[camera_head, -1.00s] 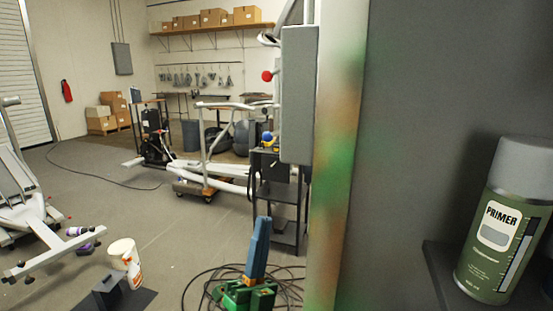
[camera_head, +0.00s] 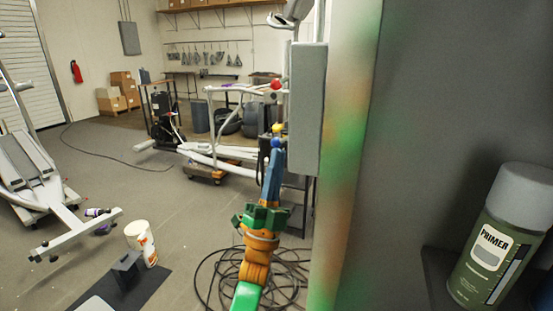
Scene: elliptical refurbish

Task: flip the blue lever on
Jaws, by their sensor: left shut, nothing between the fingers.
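A small blue knob (camera_head: 276,143), seemingly the blue lever's end, shows beside the grey panel box (camera_head: 307,108). A yellow knob (camera_head: 278,128) sits just above it, and a red knob (camera_head: 276,85) is higher up. My left gripper (camera_head: 275,153) has long blue fingers and a green body on an orange wrist. It points up and away, shut and empty, with its tips just below the blue knob in the picture. I cannot tell if they touch. The fingers hide what lies below the knob. My right gripper is out of view.
A green and orange blurred edge (camera_head: 343,160) and a dark wall stand close on the right, with a primer can (camera_head: 490,245) on a ledge. Black cable coils (camera_head: 215,275) lie on the floor. A white bucket (camera_head: 142,243) and exercise machine frame (camera_head: 75,230) stand left.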

